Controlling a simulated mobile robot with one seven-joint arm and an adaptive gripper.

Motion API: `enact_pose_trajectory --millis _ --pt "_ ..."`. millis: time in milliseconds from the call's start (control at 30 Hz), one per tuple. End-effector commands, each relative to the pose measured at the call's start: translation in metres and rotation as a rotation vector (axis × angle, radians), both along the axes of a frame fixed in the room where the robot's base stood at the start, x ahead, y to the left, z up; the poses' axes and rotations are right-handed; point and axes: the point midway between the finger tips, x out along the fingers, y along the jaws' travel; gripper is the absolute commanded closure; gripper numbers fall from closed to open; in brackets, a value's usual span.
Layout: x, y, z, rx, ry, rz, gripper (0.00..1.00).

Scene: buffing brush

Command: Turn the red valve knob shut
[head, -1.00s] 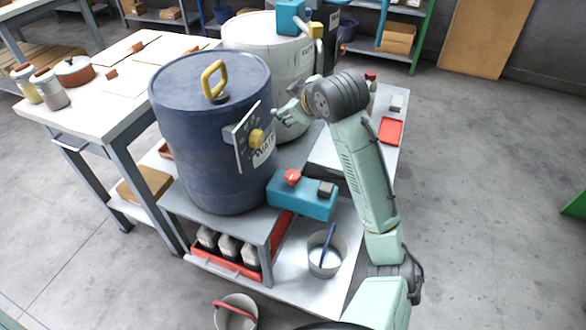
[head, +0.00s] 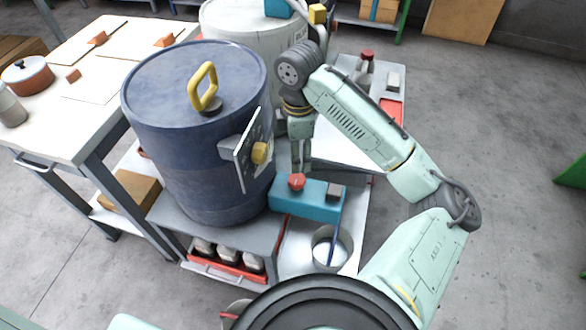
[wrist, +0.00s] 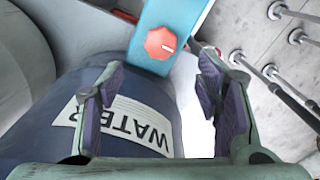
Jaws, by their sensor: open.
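A red valve knob (head: 296,181) sits on top of a teal block (head: 325,202) beside the blue drum. In the wrist view the knob (wrist: 160,43) is a scalloped red disc with a pale mark, on the teal body (wrist: 180,15). The knob lies beyond the fingertips, roughly centred in the gap, and shows no contact.
The blue drum (head: 195,140) with a yellow handle (head: 203,86) stands close left; its WATER label (wrist: 125,125) shows in the wrist view. A yellow knob (head: 260,153) juts from its side plate. A bucket (head: 331,250) stands in front. A pale drum (head: 245,32) stands behind.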

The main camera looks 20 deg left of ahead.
Motion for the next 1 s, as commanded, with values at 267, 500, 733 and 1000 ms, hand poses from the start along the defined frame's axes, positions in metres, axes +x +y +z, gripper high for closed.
enact_pose_trajectory --millis 267,500,733,1000 --pt "-0.001 0.0 -0.049 0.002 0.003 -0.001 0.41" --pt "0.0 0.0 -0.086 0.002 0.001 -0.002 0.41" --pt "0.0 0.001 -0.101 0.002 0.0 -0.001 0.41" --pt "0.0 0.001 -0.101 0.002 -0.001 -0.001 0.44"
